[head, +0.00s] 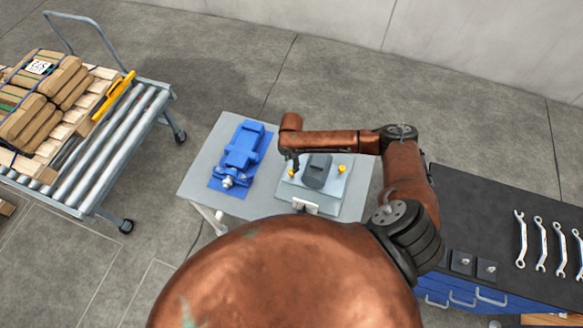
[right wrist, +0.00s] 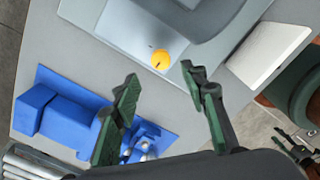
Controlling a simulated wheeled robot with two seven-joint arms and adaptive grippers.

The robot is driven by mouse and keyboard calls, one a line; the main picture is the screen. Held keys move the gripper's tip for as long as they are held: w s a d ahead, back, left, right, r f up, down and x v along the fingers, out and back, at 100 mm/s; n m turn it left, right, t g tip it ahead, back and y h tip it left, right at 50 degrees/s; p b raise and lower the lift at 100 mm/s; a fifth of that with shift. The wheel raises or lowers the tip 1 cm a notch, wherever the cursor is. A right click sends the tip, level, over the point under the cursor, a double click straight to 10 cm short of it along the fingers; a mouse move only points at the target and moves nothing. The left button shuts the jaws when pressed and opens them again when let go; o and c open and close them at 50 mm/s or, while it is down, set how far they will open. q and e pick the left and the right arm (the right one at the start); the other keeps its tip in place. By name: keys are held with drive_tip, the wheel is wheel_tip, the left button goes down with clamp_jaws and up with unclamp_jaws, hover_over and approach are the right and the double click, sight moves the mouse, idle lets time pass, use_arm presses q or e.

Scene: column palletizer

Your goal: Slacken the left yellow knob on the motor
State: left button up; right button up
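The grey motor (head: 317,171) sits on a light plate on the small grey table. The left yellow knob (head: 291,173) shows at its left, under my right gripper (head: 293,163); a second yellow knob (head: 342,169) is at its right. In the right wrist view, a yellow knob (right wrist: 161,60) lies just beyond the open fingertips of my right gripper (right wrist: 158,76), roughly centred between them. The gripper is empty; I cannot tell any contact. My left gripper does not show in the head view; dark jointed parts at the right wrist view's right edge may belong to it.
A blue vise (head: 240,150) stands left of the motor on the grey table (head: 200,180); it shows close to the left finger in the wrist view (right wrist: 70,115). A roller conveyor (head: 110,145) with boxes is at left. A dark bench (head: 480,215) with several wrenches is at right.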

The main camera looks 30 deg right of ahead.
drive_tip(key=shift+r, duration=2.65)
